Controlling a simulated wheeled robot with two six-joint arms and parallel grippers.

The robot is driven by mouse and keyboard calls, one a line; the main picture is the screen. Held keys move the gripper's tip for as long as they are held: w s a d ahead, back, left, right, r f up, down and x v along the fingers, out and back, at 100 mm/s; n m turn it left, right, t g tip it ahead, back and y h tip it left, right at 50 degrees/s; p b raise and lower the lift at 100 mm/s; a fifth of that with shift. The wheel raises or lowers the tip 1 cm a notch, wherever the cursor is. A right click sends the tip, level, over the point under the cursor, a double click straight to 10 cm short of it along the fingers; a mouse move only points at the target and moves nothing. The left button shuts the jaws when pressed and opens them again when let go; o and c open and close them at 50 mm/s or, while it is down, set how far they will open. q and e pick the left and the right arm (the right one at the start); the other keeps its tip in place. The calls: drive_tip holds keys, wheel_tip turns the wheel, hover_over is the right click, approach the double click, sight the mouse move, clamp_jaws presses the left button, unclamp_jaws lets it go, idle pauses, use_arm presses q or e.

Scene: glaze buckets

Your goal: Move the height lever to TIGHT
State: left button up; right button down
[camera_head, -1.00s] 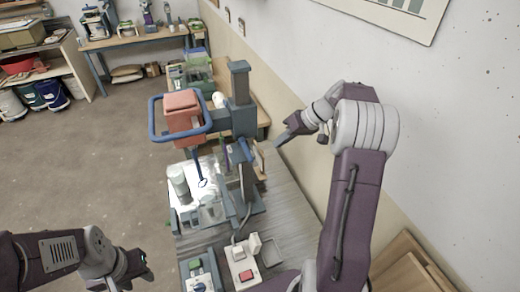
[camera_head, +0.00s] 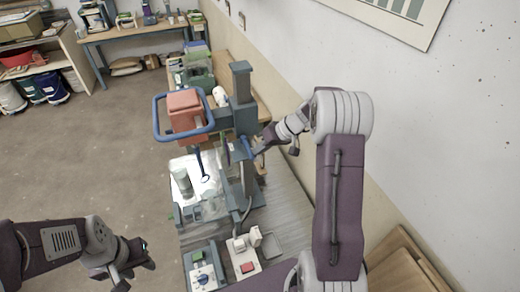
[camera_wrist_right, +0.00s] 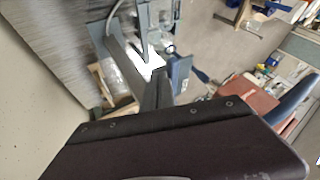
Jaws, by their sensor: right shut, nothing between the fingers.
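The machine (camera_head: 243,112) is a grey column with a red head (camera_head: 184,112) ringed by a blue loop handle. A small blue part (camera_head: 240,150), possibly the height lever, sits low on the column's side; its marking is unreadable. My right gripper (camera_head: 256,147) is shut and empty, with its tip close beside this part; I cannot tell whether they touch. In the right wrist view the dark fingers (camera_wrist_right: 156,92) point at the machine, and a blue piece (camera_wrist_right: 181,75) shows just beside their tips. My left gripper (camera_head: 134,273) is apart from the machine, lower left, fingers spread and empty.
A clear container (camera_head: 183,182) stands on the machine's white plate. Control boxes with a red switch (camera_head: 248,267) and a dial (camera_head: 203,278) sit at the bench's near end. The wall (camera_head: 440,130) is close on the right. Open floor (camera_head: 80,160) lies to the left.

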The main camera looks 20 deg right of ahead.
drive_tip(key=a+m+t+h+b, duration=0.1)
drive_tip(key=a+m+b, duration=0.1)
drive_tip(key=b, duration=0.1)
drive_tip(key=a+m+h+b, duration=0.1)
drive_tip(key=a+m+b, duration=0.1)
drive_tip(key=shift+s+a+m+t+b, duration=0.1)
drive_tip(key=shift+s+m+t+b, duration=0.1)
drive_tip(key=shift+m+t+b, duration=0.2)
drive_tip(key=shift+w+a, duration=0.1)
drive_tip(key=shift+a, duration=0.3)
drive_tip(key=shift+a+b, duration=0.1)
drive_tip(key=shift+b, duration=0.2)
